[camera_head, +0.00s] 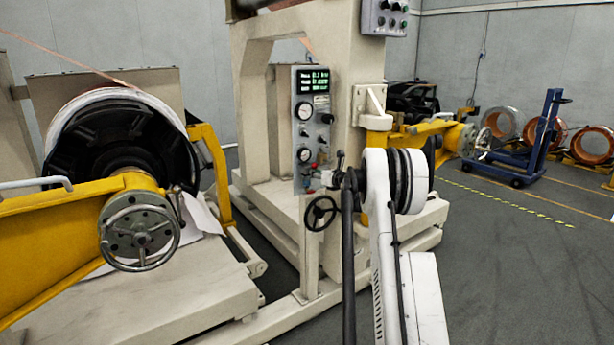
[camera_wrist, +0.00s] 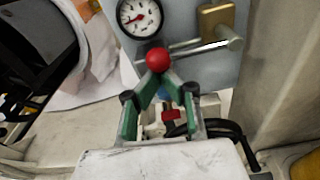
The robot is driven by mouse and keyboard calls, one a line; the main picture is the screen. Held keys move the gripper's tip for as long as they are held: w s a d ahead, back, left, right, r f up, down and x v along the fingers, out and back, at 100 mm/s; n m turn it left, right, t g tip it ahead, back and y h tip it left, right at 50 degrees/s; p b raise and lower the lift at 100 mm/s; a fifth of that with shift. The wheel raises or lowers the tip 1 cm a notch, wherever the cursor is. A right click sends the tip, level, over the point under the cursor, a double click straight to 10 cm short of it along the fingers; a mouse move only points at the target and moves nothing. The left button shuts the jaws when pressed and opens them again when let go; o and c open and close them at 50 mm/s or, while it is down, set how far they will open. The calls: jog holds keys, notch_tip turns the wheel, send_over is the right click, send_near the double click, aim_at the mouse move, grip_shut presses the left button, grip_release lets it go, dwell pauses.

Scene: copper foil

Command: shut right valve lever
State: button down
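The valve panel (camera_head: 312,125) stands upright at mid-picture in the head view, and its grey face (camera_wrist: 190,62) fills the top of the wrist view. A valve lever with a silver rod (camera_wrist: 200,44) and a red ball knob (camera_wrist: 158,60) runs sideways below a brass block (camera_wrist: 215,19). My gripper (camera_wrist: 160,77) has green-padded fingers pointing at the knob from below. A narrow gap shows between the tips. The knob is fully visible just past them; contact cannot be told.
A round gauge (camera_wrist: 140,17) is left of the brass block. A small black handwheel (camera_head: 320,213) stands below the panel. A yellow arm with a large handwheel (camera_head: 140,232) is at left. A blue stand (camera_head: 540,140) is far right. Grey floor at right is open.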

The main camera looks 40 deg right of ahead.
jog(key=shift+r, duration=0.15)
dwell(0.4)
jog(key=s+r, duration=0.1)
jog(key=s, duration=0.9)
jog(key=shift+a, duration=0.4)
jog(key=shift+w, duration=0.1)
